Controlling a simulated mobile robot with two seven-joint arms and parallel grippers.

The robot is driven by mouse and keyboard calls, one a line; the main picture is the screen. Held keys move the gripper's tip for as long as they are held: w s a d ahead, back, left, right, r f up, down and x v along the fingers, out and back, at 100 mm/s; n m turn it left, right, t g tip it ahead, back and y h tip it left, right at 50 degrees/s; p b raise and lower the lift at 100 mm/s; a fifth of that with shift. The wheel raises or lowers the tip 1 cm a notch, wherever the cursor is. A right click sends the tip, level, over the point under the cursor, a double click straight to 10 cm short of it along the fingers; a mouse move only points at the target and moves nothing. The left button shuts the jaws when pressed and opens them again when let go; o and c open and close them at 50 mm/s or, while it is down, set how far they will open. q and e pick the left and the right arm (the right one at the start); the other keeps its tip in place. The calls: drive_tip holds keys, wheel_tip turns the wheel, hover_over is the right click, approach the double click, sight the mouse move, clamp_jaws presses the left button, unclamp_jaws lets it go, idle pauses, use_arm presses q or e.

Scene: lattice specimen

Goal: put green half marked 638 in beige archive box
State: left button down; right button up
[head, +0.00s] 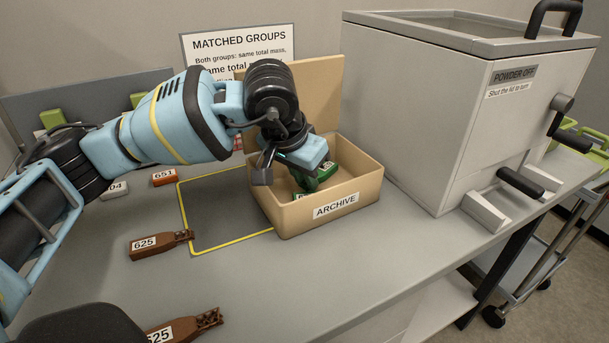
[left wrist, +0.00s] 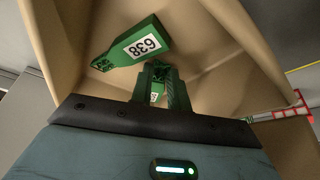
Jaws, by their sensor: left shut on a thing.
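The beige archive box (head: 347,210), labelled ARCHIVE, stands open on the bench. My left gripper (head: 304,184) reaches down inside it, shut on a green half (left wrist: 155,91) whose label is mostly hidden. In the left wrist view, a green half marked 638 (left wrist: 138,46) lies inside the box beside the gripper (left wrist: 160,75), apart from the fingers. In the head view, green pieces show around the fingertips, partly hidden by the gripper. My right gripper is not in view.
Brown halves marked 625 (head: 150,245) lie on the bench at left, with an orange-red one marked 651 (head: 164,177). A yellow-outlined area (head: 210,215) is left of the box. A large grey POWDER OFF cabinet (head: 420,110) stands close on the right.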

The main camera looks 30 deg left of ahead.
use_arm(q)
drive_tip(key=shift+f, duration=0.15)
drive_tip(key=c, duration=1.6)
unclamp_jaws()
drive_tip(key=p+v, duration=0.1)
drive_tip(key=v, duration=1.1)
